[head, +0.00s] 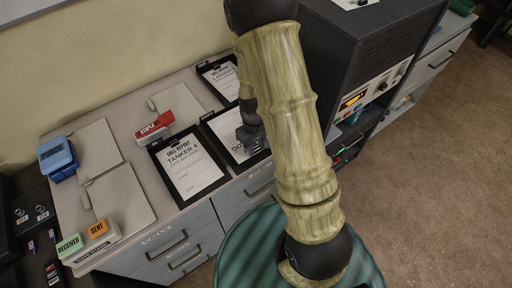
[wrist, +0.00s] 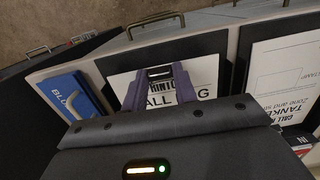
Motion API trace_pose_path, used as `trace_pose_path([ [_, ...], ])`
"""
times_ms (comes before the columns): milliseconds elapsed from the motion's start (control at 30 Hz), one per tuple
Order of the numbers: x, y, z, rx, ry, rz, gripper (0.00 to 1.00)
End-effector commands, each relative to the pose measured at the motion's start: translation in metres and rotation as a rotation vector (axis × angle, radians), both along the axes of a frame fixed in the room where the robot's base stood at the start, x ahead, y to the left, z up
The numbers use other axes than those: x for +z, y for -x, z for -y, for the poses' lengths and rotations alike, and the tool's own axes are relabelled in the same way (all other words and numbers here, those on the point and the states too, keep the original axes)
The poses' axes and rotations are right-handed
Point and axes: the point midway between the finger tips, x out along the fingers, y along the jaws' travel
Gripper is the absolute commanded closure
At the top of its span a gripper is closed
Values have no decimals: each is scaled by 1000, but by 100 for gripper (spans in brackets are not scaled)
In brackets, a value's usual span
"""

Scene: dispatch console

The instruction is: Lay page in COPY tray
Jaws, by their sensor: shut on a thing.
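My gripper (wrist: 160,74) points down over a white page (wrist: 207,82) in the wrist view, its purple-grey fingers shut on it. Parts of bold print, "RINTO" and "ALL", show between and beside the fingers. The page is over a dark flat tray or board (wrist: 222,45); I cannot tell whether it touches it. In the head view my gripper (head: 252,140) is low over the middle dark board (head: 207,117), where a white sheet with "DO" shows and is partly covered. No COPY label is readable in either view.
A clipboard (head: 157,146) with a TANKER 4 call report lies left of my gripper. Another dark clipboard (head: 202,65) lies behind. A blue item (wrist: 68,96) lies beside the page. A radio cabinet (head: 345,60) stands right.

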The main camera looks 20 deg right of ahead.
Motion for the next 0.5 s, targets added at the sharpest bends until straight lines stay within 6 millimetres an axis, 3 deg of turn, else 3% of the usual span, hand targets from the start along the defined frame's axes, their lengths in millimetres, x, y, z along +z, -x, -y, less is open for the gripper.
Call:
trace_pose_path([
  [133,-15,0,0,-2,-1,-1,92],
  [467,-19,0,-1,1,0,1,92],
  [500,-19,0,-1,1,0,1,70],
])
